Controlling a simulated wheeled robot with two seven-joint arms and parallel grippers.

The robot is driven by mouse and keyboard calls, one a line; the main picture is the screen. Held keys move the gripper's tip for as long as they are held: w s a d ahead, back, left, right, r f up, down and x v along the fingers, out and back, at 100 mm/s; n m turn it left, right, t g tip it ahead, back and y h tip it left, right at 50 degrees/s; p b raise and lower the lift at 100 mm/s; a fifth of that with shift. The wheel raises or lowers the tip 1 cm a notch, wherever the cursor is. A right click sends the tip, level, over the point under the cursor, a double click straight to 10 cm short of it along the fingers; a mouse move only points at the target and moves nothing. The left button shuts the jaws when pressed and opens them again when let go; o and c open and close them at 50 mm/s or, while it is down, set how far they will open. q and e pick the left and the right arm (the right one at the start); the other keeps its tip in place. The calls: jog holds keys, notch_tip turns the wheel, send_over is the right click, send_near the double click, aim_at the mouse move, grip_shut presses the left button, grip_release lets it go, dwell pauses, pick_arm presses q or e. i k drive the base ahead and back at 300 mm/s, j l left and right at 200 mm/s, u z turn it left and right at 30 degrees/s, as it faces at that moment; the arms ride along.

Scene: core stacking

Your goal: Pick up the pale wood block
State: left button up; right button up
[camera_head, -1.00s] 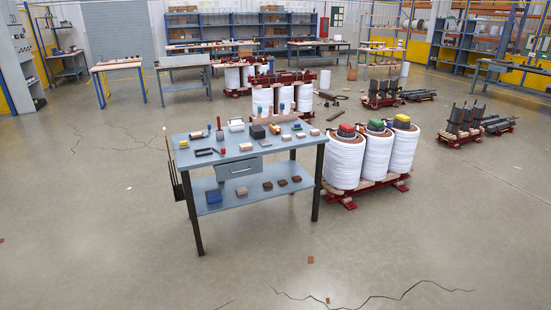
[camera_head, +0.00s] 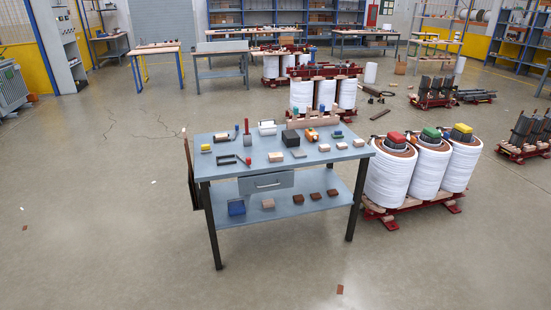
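Several small pale wood-coloured blocks lie on the top of the grey-blue workbench: a pale block (camera_head: 275,157) near the front middle, and more along the front right, such as a pale block (camera_head: 324,147) and another pale block (camera_head: 358,142). One more pale block (camera_head: 268,203) lies on the lower shelf. I cannot tell which of them is the named block. Neither of my grippers shows in the head view.
The workbench (camera_head: 225,172) also carries a black box (camera_head: 290,138), a yellow block (camera_head: 206,148) and tools. A blue block (camera_head: 236,207) and brown blocks sit on its shelf. White coils (camera_head: 390,178) on a red frame stand close at the right.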

aim_at(277, 156)
jog(key=i+j, duration=0.2)
jog(key=i, duration=0.3)
jog(key=i+j, duration=0.2)
jog(key=i, duration=0.25)
jog(key=i+j, duration=0.25)
jog(key=i, duration=0.25)
jog(key=i+j+z, duration=0.1)
jog(key=i, duration=0.4)
jog(key=i+j, duration=0.6)
jog(key=i, duration=0.35)
